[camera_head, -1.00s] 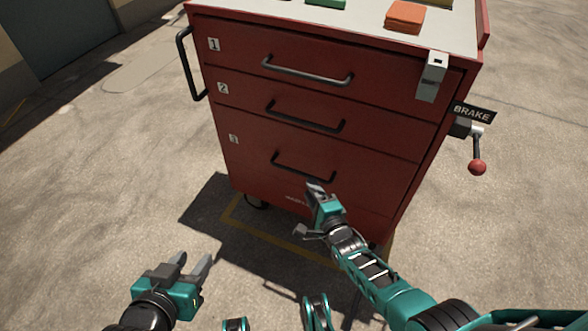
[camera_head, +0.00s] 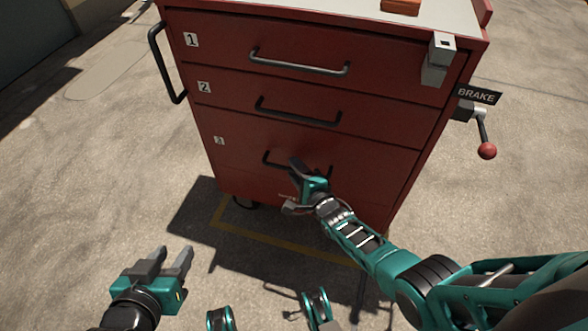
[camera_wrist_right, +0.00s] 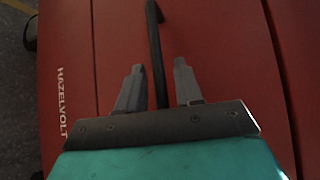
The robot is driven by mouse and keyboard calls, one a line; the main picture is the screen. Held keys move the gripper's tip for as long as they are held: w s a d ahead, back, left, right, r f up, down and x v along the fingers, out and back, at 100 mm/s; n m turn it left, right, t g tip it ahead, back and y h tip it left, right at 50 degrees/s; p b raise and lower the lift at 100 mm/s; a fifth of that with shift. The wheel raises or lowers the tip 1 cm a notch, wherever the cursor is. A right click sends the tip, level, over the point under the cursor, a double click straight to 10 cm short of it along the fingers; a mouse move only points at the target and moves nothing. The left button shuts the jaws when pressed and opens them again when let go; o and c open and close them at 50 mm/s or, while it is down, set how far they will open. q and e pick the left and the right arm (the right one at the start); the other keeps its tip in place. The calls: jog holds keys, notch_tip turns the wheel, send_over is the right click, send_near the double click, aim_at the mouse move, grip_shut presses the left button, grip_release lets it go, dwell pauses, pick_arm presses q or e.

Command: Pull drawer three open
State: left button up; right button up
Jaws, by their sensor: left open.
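Drawer three (camera_head: 375,170) is the lowest labelled drawer of the red cabinet, and its front looks flush with the cabinet. Its dark bar handle (camera_head: 272,159) is partly hidden behind my right gripper (camera_head: 299,171). In the right wrist view, my right gripper (camera_wrist_right: 157,82) is open, with one finger on each side of the handle bar (camera_wrist_right: 155,45). Gaps show between the bar and both fingers. My left gripper (camera_head: 171,253) is open and empty, low at the left, away from the cabinet.
Drawers one (camera_head: 220,48) and two (camera_head: 235,98) above look shut, each with a bar handle. A brake lever with a red knob (camera_head: 487,151) sticks out at the right. A side handle (camera_head: 155,65) is at the left. Concrete floor (camera_head: 80,190) is clear at left.

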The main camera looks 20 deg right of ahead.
grip_shut()
dwell(0.6)
